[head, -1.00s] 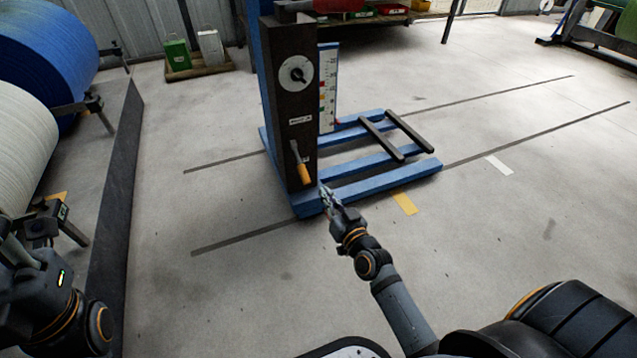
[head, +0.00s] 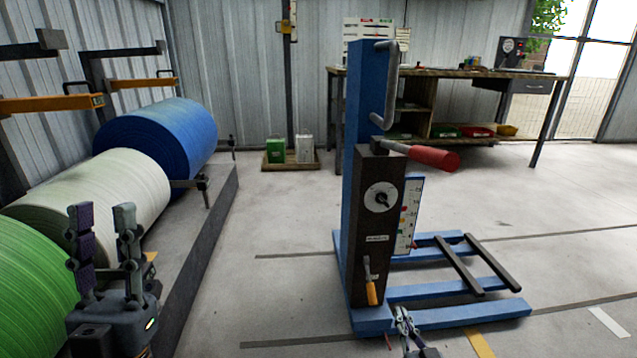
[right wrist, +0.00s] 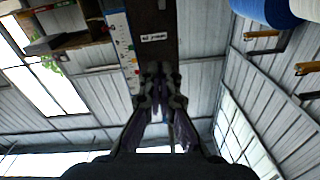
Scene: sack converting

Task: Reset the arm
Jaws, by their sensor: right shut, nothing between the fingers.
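My left gripper (head: 103,245) stands upright at the lower left in the head view, in front of the fabric rolls. Its two fingers are apart with nothing between them. My right gripper (head: 402,318) is at the bottom edge in the head view, close to the base of the blue lifter (head: 354,190). In the right wrist view its fingertips (right wrist: 161,78) meet and hold nothing. The lifter's dark column carries a round dial (head: 381,197), an orange-handled lever (head: 371,290) and a red-handled bar (head: 433,158).
Green, white (head: 100,190) and blue (head: 165,145) rolls lie at the left behind a dark low wall (head: 205,240). A workbench (head: 460,72) stands at the back. Green and white cans sit on a pallet (head: 290,164). The floor right of the lifter is open.

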